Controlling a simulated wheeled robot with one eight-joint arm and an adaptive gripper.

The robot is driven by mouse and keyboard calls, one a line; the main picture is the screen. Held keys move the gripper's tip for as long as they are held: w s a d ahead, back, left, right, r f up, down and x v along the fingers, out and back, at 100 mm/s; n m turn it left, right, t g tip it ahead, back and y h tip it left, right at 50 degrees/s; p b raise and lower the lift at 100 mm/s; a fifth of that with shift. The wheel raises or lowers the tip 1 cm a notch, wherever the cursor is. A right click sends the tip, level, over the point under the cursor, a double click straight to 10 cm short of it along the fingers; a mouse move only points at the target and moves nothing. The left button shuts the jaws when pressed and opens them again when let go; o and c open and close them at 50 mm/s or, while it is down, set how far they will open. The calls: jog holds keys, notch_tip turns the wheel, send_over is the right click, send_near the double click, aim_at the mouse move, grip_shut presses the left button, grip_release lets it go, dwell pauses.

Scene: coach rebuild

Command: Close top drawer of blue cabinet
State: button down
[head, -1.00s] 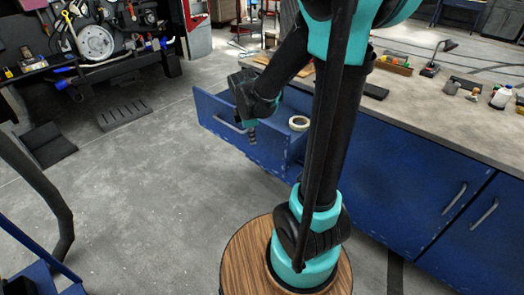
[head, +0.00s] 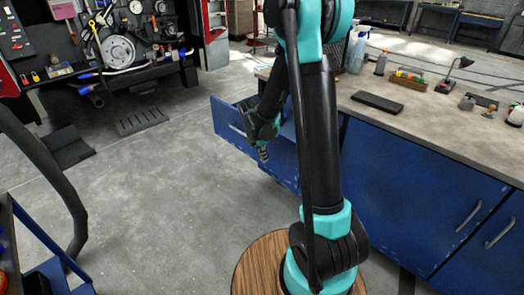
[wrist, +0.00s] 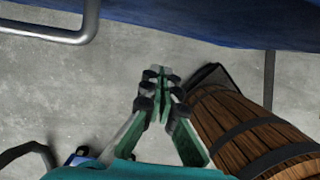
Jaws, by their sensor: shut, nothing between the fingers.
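The blue cabinet (head: 400,175) stands on the right under a grey worktop. Its top drawer (head: 224,122) is pulled out toward the left, and its inside is mostly hidden behind my arm. The drawer's metal handle (head: 237,131) is on the front panel and shows at the upper left in the wrist view (wrist: 62,38). My gripper (head: 263,158) is shut and empty, in front of the drawer's front panel, to the right of the handle. In the wrist view the fingertips (wrist: 158,76) are together, below the blue panel edge (wrist: 215,22); I cannot tell whether they touch it.
The worktop (head: 420,125) holds a black flat item (head: 377,102), a tool tray (head: 408,80) and bottles. A dark tool bench (head: 105,60) stands at the back left. Open grey floor (head: 165,190) lies left of the drawer.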

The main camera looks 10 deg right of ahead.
aim_at(271, 155)
jog(key=shift+w+d+f, duration=0.4)
jog(key=shift+w+d, duration=0.05)
jog(key=shift+d, duration=0.15)
jog(key=shift+w+d+f, duration=0.35)
jog(key=shift+w+d, duration=0.05)
jog(key=shift+d, duration=0.25)
jog(key=shift+w+d+f, duration=0.4)
jog(key=shift+w+d, duration=0.05)
jog(key=shift+d, duration=0.15)
jog(key=w+d, duration=0.4)
jog(key=d, duration=0.2)
jog(key=w+d, duration=0.5)
jog(key=d, duration=0.2)
jog(key=w+d, duration=0.5)
jog(key=d, duration=0.1)
jog(key=shift+w+d, duration=0.15)
jog(key=shift+d, duration=0.2)
